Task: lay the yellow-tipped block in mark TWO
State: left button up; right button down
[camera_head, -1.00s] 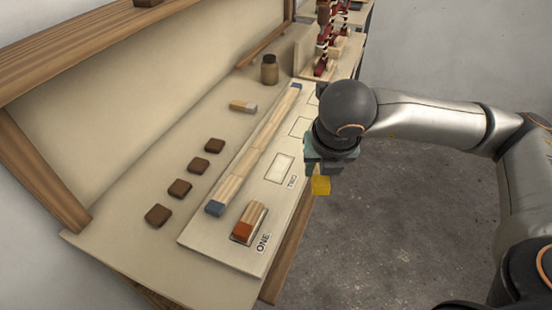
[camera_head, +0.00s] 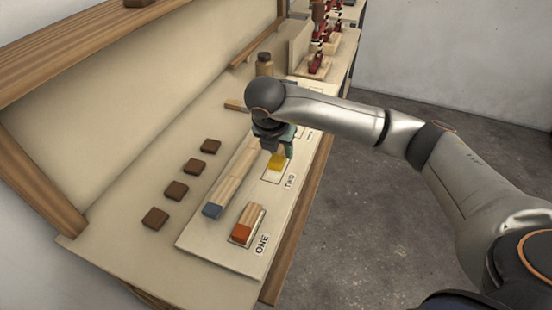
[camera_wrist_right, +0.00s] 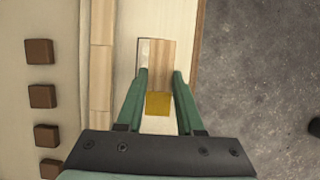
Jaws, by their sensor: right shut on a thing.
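The yellow-tipped block (camera_head: 276,162) is between the green fingers of my right gripper (camera_head: 279,154), over mark TWO (camera_head: 271,178). In the right wrist view its wooden body (camera_wrist_right: 161,58) lies lengthwise between the fingertips, with the yellow end (camera_wrist_right: 158,104) towards the palm. A strip of the mark (camera_wrist_right: 144,52) shows left of the block, so the block looks shifted to the right. I cannot tell whether it touches the board. My right gripper is shut on it. My left gripper is not in view.
An orange-tipped block (camera_head: 248,222) lies in mark ONE. Several brown squares (camera_head: 178,190) lie further left. A jar (camera_head: 264,65) stands behind. The board's right edge is near the gripper.

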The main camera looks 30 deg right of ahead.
aim_at(276, 160)
jog(key=shift+w+a+f, duration=0.1)
jog(key=shift+w+f, duration=0.7)
jog(key=shift+f, duration=0.2)
notch_tip(276, 160, down, 3)
jog(key=shift+w+f+p, duration=0.1)
jog(key=shift+p, duration=0.4)
jog(key=shift+f, duration=0.15)
jog(key=c, duration=0.5)
grip_release()
jog(key=shift+c, duration=0.2)
jog(key=shift+r, duration=0.2)
jog(key=b+v, duration=0.1)
jog(key=v, duration=1.1)
jog(key=shift+f, duration=0.1)
